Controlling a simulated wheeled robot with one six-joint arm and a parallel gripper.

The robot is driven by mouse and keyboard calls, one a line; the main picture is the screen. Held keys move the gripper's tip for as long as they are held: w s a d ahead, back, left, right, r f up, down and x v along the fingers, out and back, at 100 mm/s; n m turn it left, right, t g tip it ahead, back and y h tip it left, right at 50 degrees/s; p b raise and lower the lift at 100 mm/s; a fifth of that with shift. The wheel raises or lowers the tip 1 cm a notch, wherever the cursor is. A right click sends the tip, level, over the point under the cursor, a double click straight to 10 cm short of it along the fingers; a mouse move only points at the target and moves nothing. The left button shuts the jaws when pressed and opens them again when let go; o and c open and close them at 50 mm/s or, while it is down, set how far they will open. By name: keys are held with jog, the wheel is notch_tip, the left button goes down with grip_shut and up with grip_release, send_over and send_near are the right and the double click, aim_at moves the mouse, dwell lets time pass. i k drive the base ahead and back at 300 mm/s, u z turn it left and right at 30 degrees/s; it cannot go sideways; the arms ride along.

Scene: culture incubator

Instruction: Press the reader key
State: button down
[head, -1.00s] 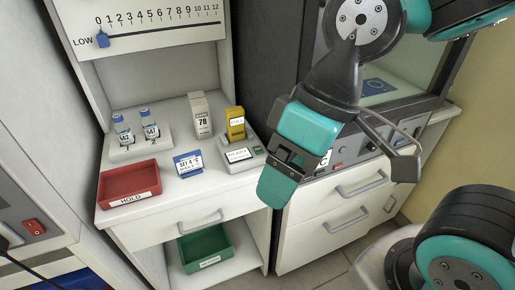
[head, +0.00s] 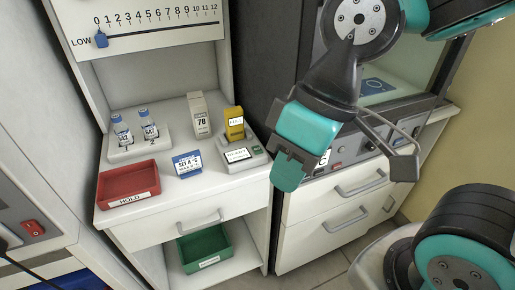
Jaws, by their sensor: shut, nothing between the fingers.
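The reader (head: 236,160) is a low white-grey box with a lettered screen, standing at the right end of the white bench top. A small green key (head: 257,149) shows on its right side. A yellow block (head: 234,124) stands upright at the reader's back. My gripper (head: 287,176) is shut and empty. It appears just right of the reader and the bench edge in the picture, pointing down, apart from the key. Its height over the bench is hard to tell.
A red HOLD tray (head: 128,183), a blue card (head: 187,163), two vials (head: 149,128) on a white stand and a grey-white block marked 78 (head: 200,116) share the bench. A green bin (head: 204,246) sits below. A drawer cabinet (head: 335,205) is at right.

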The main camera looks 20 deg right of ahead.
aim_at(256, 149)
jog(key=z, duration=2.1)
jog(key=k, duration=0.85)
jog(key=u, duration=1.5)
jog(key=i, duration=0.5)
